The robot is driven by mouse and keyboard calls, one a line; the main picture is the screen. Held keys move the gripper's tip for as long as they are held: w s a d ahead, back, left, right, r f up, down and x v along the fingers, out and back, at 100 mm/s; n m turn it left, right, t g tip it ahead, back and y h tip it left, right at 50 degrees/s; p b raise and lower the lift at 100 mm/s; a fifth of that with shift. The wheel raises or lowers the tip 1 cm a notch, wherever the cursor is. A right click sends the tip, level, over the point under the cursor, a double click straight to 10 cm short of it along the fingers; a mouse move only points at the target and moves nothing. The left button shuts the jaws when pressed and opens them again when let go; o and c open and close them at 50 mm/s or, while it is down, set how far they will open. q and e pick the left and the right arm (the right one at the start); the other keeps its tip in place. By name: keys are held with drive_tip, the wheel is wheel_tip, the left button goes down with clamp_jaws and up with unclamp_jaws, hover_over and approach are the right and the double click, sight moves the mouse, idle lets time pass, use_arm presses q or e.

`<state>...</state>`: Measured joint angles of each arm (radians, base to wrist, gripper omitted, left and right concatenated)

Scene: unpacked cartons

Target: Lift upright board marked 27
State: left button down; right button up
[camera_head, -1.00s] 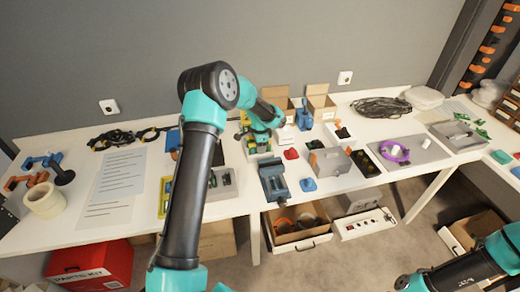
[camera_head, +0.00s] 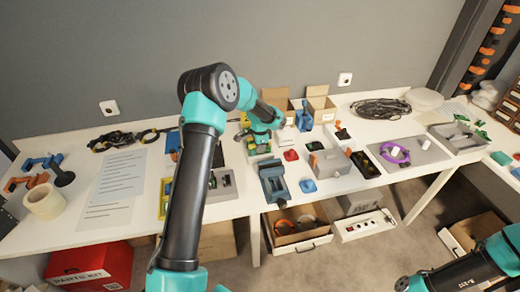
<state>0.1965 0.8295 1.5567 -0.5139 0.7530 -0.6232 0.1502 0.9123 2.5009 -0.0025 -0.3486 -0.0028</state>
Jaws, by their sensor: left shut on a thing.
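My left arm reaches over the bench, and its gripper (camera_head: 262,132) points down at a small rack (camera_head: 259,150) with green parts near the middle of the white table. The gripper is shut on a thin piece there, seemingly a board; the arm and wrist hide most of it. No number 27 can be read at this size, and I cannot tell whether the piece is clear of the rack. My right arm shows only at the lower right; its gripper is out of view.
A blue-grey vise (camera_head: 273,182) stands just in front of the rack. Open cartons (camera_head: 321,107) stand behind. Paper sheets (camera_head: 120,178) lie at left.

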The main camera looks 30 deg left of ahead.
use_arm(q)
wheel_tip(320, 180, up, 10)
idle(0.5)
idle(0.4)
